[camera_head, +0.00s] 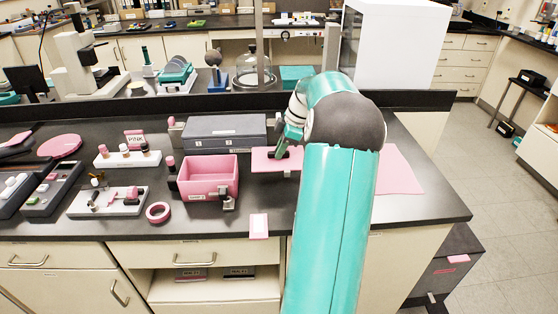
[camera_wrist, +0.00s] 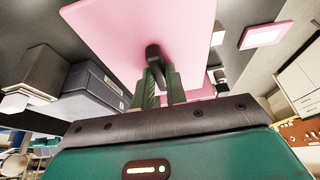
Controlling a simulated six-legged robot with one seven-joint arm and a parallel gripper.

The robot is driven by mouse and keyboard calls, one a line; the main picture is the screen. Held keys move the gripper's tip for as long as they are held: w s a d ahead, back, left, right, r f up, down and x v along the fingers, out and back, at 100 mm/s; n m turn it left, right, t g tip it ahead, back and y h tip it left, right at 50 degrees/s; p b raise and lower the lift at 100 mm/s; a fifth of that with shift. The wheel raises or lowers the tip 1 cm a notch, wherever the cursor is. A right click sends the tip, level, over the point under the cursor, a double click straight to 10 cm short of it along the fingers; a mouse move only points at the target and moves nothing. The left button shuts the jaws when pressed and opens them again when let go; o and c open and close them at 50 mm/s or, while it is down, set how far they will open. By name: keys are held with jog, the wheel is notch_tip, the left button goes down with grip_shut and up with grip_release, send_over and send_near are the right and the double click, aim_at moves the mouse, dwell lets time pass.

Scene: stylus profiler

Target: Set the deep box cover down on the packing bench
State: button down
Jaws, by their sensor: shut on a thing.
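The deep box cover (camera_head: 265,161) is a flat pink panel with a dark knob, beside the open pink box and in front of the grey case. My gripper (camera_head: 286,152) is shut on its knob. In the wrist view the fingers (camera_wrist: 158,85) close around the black knob, and the pink cover (camera_wrist: 120,25) spreads beyond them. The cover looks about level; I cannot tell whether it touches the surface or hangs just above it. The packing bench is probably the dark worktop (camera_head: 250,200) under it. My arm hides the cover's right side.
The open pink box (camera_head: 208,190) stands left of the cover, with the grey case (camera_head: 224,133) behind. A pink mat (camera_head: 398,170) lies on the right. A pink-bordered card (camera_head: 259,226) lies at the front edge. A pink tape ring (camera_head: 158,212) and trays of small parts fill the left.

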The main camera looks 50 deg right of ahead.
jog(key=f, duration=0.1)
jog(key=w+d+f, duration=0.2)
jog(key=shift+d+f, duration=0.25)
jog(key=shift+f, duration=0.1)
jog(key=shift+w+d+f, duration=0.1)
jog(key=shift+d+f, duration=0.05)
jog(key=shift+f, duration=1.5)
jog(key=c, duration=1.4)
grip_release()
jog(key=shift+f, duration=0.15)
jog(key=shift+c, duration=0.2)
